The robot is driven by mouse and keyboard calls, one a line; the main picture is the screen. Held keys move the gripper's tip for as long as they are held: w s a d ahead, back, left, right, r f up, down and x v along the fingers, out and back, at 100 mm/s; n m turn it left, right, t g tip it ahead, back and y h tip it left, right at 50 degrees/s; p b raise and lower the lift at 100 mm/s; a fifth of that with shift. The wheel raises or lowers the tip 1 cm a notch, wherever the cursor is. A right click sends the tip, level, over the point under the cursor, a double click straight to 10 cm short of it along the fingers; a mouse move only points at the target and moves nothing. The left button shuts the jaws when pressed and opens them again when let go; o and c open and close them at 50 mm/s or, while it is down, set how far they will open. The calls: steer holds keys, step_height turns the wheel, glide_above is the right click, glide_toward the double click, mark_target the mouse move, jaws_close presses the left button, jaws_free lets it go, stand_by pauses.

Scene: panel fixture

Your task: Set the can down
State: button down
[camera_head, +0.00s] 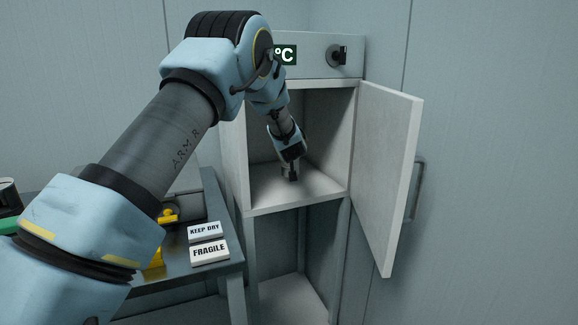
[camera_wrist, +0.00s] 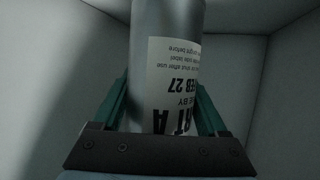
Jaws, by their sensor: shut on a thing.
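The can (camera_wrist: 165,30) is a grey metal cylinder with a white printed label that reads upside down in the wrist view. My gripper (camera_wrist: 165,105) is shut on it, one green-edged finger on each side. In the head view my gripper (camera_head: 290,170) is inside the open upper compartment of the cabinet (camera_head: 262,197), near its floor. The can is mostly hidden behind my gripper there. I cannot tell whether the can touches the compartment floor.
The cabinet door (camera_head: 388,180) stands open to the right. A knob (camera_head: 338,56) and a "°C" display (camera_head: 285,55) are above the opening. A table (camera_head: 235,257) at the left holds "KEEP DRY" (camera_head: 204,232) and "FRAGILE" (camera_head: 209,253) blocks and yellow items. The compartment floor around my gripper looks clear.

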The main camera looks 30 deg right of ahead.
steer(key=shift+f, duration=2)
steer(key=shift+f, duration=0.2)
jaws_free()
steer(key=shift+r, duration=0.1)
steer(key=shift+s+r, duration=0.1)
steer(key=shift+s, duration=0.05)
steer(key=b+v, duration=0.1)
steer(key=v, duration=1)
steer(key=shift+s+a+b, duration=0.25)
steer(key=shift+a+b, duration=0.05)
steer(key=shift+a, duration=0.05)
